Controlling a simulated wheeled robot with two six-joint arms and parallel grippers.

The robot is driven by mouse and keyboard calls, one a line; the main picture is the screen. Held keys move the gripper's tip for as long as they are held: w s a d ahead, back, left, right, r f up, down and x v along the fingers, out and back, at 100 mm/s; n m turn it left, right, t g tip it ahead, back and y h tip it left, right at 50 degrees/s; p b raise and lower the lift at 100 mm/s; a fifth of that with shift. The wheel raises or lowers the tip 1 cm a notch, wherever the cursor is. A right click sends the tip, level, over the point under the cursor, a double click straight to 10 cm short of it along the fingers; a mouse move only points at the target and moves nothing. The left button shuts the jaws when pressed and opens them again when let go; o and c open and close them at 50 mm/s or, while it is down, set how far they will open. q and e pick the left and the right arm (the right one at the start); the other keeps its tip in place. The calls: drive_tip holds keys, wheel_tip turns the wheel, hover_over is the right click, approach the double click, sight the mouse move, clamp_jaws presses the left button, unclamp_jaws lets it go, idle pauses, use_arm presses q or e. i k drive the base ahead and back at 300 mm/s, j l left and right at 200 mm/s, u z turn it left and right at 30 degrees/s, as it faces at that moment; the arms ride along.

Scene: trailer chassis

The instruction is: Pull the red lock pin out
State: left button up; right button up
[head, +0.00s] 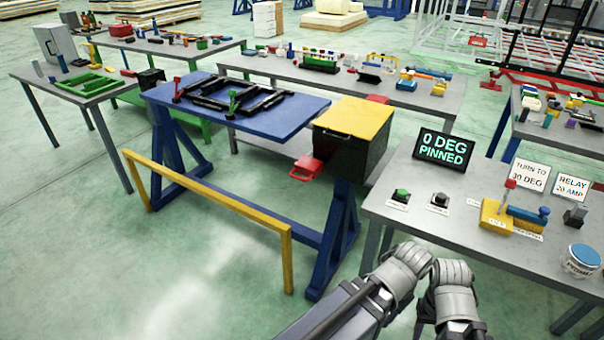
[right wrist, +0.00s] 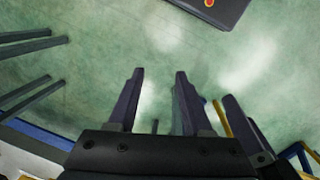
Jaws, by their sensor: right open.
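A red handle-like part (head: 307,168), which may be the lock pin, shows below the black box with a yellow top (head: 355,120) at the right end of the blue stand (head: 290,110). A display (head: 441,151) reads "0 DEG PINNED". My right gripper (right wrist: 159,72) is open and empty, its two dark fingers apart above the green floor. In the head view my two grey wrists are close together at the bottom, away from the red part, and their fingers are hidden. A dark finger beside my right gripper may belong to my left one.
A yellow rail (head: 205,188) runs along the stand's front. A grey table (head: 400,170) at right holds buttons, signs, a yellow block (head: 497,214) and a white-and-blue can (head: 581,261). Other tables with small parts stand behind. The green floor at front left is clear.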

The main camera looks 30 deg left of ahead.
sight(310, 167)
drive_tip(key=i+j+u, duration=0.2)
drive_tip(key=j, duration=0.25)
drive_tip(key=j+u, duration=0.2)
drive_tip(key=j, duration=0.25)
drive_tip(key=i+j+u, duration=0.2)
drive_tip(key=j, duration=0.2)
